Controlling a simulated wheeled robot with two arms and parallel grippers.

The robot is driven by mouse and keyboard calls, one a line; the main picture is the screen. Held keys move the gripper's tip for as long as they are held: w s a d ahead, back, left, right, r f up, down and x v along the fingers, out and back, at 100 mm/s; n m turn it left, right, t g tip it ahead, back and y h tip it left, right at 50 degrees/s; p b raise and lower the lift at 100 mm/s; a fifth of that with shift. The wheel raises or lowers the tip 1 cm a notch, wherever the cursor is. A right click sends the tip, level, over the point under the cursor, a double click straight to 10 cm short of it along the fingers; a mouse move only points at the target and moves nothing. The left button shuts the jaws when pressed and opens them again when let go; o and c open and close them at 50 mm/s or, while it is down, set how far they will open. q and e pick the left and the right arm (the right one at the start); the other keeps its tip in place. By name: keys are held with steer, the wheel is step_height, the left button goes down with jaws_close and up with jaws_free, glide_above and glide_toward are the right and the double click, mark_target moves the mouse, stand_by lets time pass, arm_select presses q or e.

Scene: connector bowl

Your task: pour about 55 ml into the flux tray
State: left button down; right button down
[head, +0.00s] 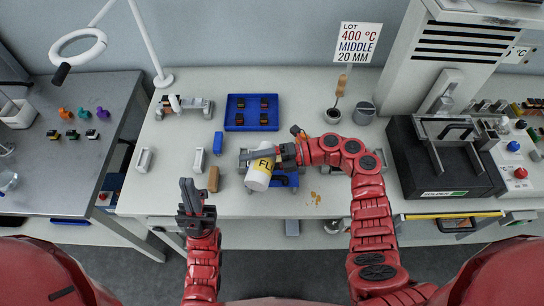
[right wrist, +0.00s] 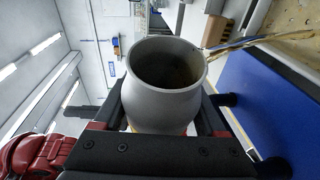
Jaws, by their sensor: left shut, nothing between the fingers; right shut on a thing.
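A white bottle with a yellow label reading "FL" (head: 257,181) is held tilted above the front middle of the bench. My right gripper (head: 278,156) is shut around it. In the right wrist view the bottle's grey open mouth (right wrist: 165,65) shows, and a thin yellowish stream (right wrist: 245,42) runs from its lip. Where the stream lands is hidden in the head view. A blue thing (head: 287,180) shows partly beside and below the bottle; I cannot tell whether it belongs to the flux tray. My left gripper (head: 190,195) is shut and empty, left of the bottle near the bench's front edge.
Small orange-brown spots (head: 315,198) lie on the bench right of the bottle. A blue tray of small parts (head: 234,121) stands behind. A brown block (head: 213,180) lies left of the bottle. A black soldering unit (head: 440,180) stands right. The bench's left part has some clear room.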

steer(key=shift+r, duration=0.1)
steer(key=shift+s+r+n+p, duration=0.1)
steer(key=shift+r+n+p, duration=0.3)
steer(key=shift+r+p, duration=0.15)
steer(key=shift+s+a+n+t, duration=0.15)
steer(key=shift+s+n+t, duration=0.15)
steer(key=shift+n, duration=0.2)
steer(key=shift+s+a+f+h, duration=0.1)
steer(key=shift+s+f+h, duration=0.1)
steer(key=shift+s+h, duration=0.1)
steer(key=shift+s+n+t, duration=0.1)
steer(key=shift+n+t, duration=0.2)
steer(key=shift+n, duration=0.2)
steer(key=shift+r+n+p, duration=0.3)
steer(key=shift+p, duration=0.2)
steer(key=shift+w+r+n+t+h, duration=0.15)
steer(key=shift+w+n+t+h, duration=0.05)
steer(key=shift+n+t+h, duration=0.2)
steer(key=shift+w, duration=0.1)
